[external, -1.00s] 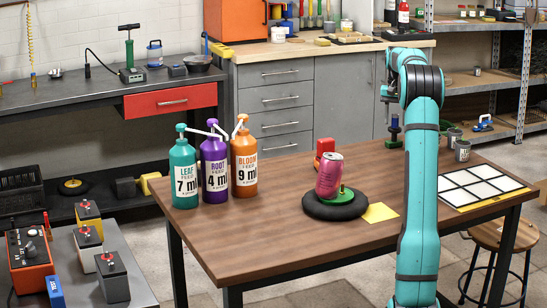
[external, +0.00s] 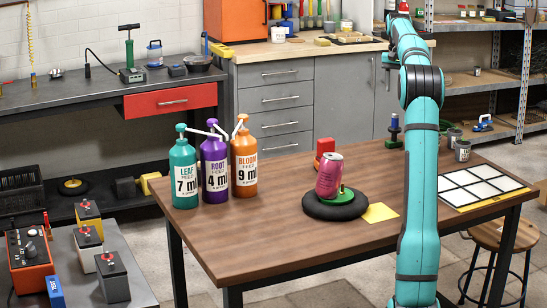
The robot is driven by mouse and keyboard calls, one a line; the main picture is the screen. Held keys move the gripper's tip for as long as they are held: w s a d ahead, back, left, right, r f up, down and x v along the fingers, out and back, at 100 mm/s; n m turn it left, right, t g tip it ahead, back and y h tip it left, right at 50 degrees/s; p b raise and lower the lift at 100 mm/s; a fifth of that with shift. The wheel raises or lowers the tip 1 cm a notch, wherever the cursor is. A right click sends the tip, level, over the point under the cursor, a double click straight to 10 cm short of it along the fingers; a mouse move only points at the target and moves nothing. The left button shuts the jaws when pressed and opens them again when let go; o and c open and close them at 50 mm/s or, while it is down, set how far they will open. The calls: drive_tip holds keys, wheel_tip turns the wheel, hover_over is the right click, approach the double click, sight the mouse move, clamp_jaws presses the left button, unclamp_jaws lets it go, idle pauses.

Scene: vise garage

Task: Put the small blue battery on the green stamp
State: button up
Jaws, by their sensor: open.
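A small blue block with a white mark (external: 55,292) stands at the front left edge of the low grey bench; it may be the blue battery, but I cannot be sure. A green piece (external: 347,196) sits on a black ring (external: 335,210) on the wooden table, partly hidden by a pink can that leans on it. A dark blue-green knobbed piece (external: 394,131) stands upright near the table's far edge, close beside my arm. I cannot tell which of these two is the green stamp. My arm rises at the right; my gripper cannot be made out behind it.
Three pump bottles (external: 215,168) stand at the table's left. A red block (external: 325,148) is behind the can (external: 329,175), and a yellow sheet (external: 380,213) lies right of the ring. A framed panel (external: 485,187) lies at the right. The table's front left is clear.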

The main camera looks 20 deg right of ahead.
drive_tip(key=shift+r, duration=0.3)
drive_tip(key=s+a+r+n+t+h, duration=0.1)
drive_tip(key=s+a+r+t, duration=0.3)
drive_tip(key=a, duration=0.5)
drive_tip(key=s+a+r+n+t, duration=0.1)
drive_tip(key=s+a+r+t, duration=0.1)
drive_tip(key=s+a+r, duration=0.35)
drive_tip(key=s+a+r+n+t+h, duration=0.1)
drive_tip(key=s+a+r+n+t, duration=0.15)
drive_tip(key=s+a, duration=0.6)
drive_tip(key=s+a+f+n+t+y, duration=0.1)
drive_tip(key=s+a+t, duration=0.3)
drive_tip(key=s+a, duration=0.4)
drive_tip(key=s+a+f+n+t+y, duration=0.1)
drive_tip(key=s+a+f+t, duration=0.1)
drive_tip(key=s+a+t, duration=0.3)
drive_tip(key=s+a, duration=0.4)
drive_tip(key=s, duration=0.4)
drive_tip(key=shift+s+f+n, duration=0.25)
drive_tip(key=shift+s+n, duration=0.1)
drive_tip(key=shift+s, duration=0.05)
